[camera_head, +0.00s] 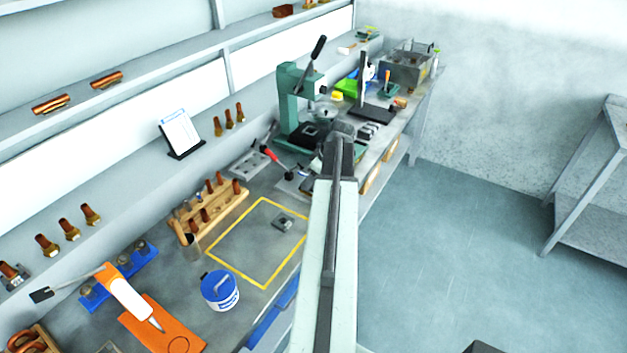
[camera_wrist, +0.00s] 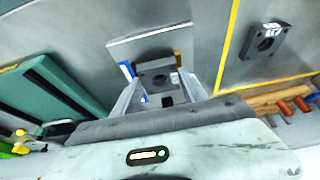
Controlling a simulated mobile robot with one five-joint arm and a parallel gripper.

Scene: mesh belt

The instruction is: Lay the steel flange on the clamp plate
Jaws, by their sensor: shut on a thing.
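In the wrist view my gripper (camera_wrist: 158,82) is shut on a grey square flange (camera_wrist: 155,66) with a round hole, held between its two fingers. A flat grey plate with a pale edge (camera_wrist: 132,44) lies just beyond and under the flange; I take it for the clamp plate. Whether flange and plate touch, I cannot tell. In the head view this plate (camera_head: 289,187) shows left of my arm, partly covered, and my fingers are hard to make out there. A second square flange (camera_wrist: 264,43) lies inside the yellow outline, also in the head view (camera_head: 284,221).
A red-handled clamp (camera_head: 272,161) stands behind the plate, with a green press (camera_head: 291,105) beyond it. A wooden rack with copper-coloured pieces (camera_head: 212,212) stands left of the yellow outline. A blue-lidded tub (camera_head: 220,289) is nearer. Most of the outlined area is clear.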

